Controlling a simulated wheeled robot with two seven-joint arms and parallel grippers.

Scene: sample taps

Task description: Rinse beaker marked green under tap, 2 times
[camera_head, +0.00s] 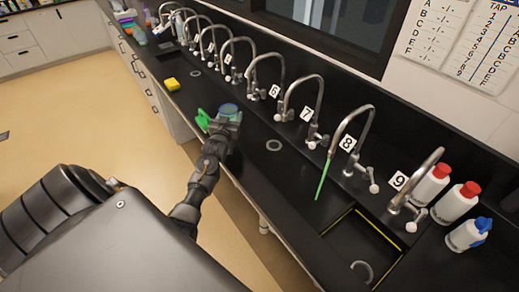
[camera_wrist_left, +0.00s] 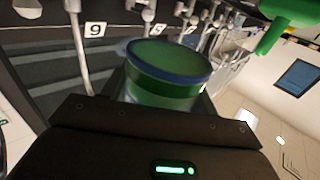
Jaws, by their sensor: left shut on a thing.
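My left gripper (camera_head: 226,120) is shut on a beaker (camera_head: 228,108) with a blue rim and holds it over the black counter. In the left wrist view the beaker (camera_wrist_left: 165,72) sits upright or nearly so between my jaws, with a green band around it. Its lower part is hidden by the gripper. Numbered taps stand along the back wall; tap 7 (camera_head: 320,95) and tap 8 (camera_head: 364,118) are to the right of the beaker. A green tube (camera_head: 323,179) hangs from tap 8's spout. No running water shows. My right gripper is out of view.
A green object (camera_head: 203,121) is beside the gripper; it is unclear what it is. A sink (camera_head: 330,237) is at the right, below tap 9 (camera_head: 424,172). Red-capped bottles (camera_head: 457,201) and a blue-capped bottle (camera_head: 467,236) stand beyond.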

